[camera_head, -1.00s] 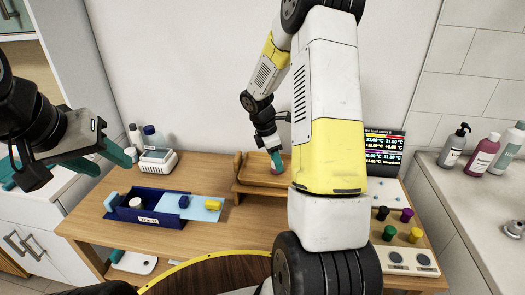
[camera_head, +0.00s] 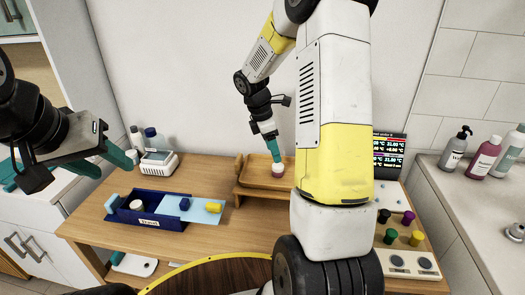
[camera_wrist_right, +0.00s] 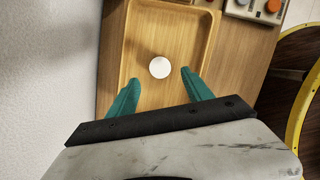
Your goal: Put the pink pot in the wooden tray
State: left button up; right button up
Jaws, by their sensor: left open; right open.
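The pink pot (camera_head: 278,170), small with a pale lid, stands in the wooden tray (camera_head: 250,178) on the table. In the right wrist view its white round top (camera_wrist_right: 160,67) shows on the tray floor (camera_wrist_right: 140,40), apart from the tray walls. My right gripper (camera_head: 273,153) is over the tray, pointing down just above the pot. In the right wrist view its teal fingers (camera_wrist_right: 160,84) are open, with a gap between them and nothing held. My left gripper (camera_head: 75,163) is open and empty at the far left, away from the tray.
A dark blue box (camera_head: 150,222) with a light blue panel holds small items left of the tray. A white device (camera_head: 157,163) and bottles stand behind it. Coloured knobs (camera_head: 390,236) are at the right. My right arm hides part of the table.

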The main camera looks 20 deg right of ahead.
jog(key=s+a+r+m+t+y, duration=0.1)
jog(key=s+a+r+m+t, duration=0.2)
jog(key=s+r, duration=0.4)
jog(key=s+a+r+m+y, duration=0.1)
jog(key=s+a+r+m, duration=0.3)
jog(key=r, duration=0.5)
jog(key=s+a+r+m+t+y, duration=0.1)
jog(key=s+a+m, duration=0.1)
jog(key=s+m, duration=0.3)
jog(key=s+a+r+m+t+y, duration=0.1)
jog(key=s+r+m+t+y, duration=0.1)
jog(key=s+m, duration=0.2)
jog(key=s, duration=0.2)
jog(key=shift+s+a+m, duration=0.4)
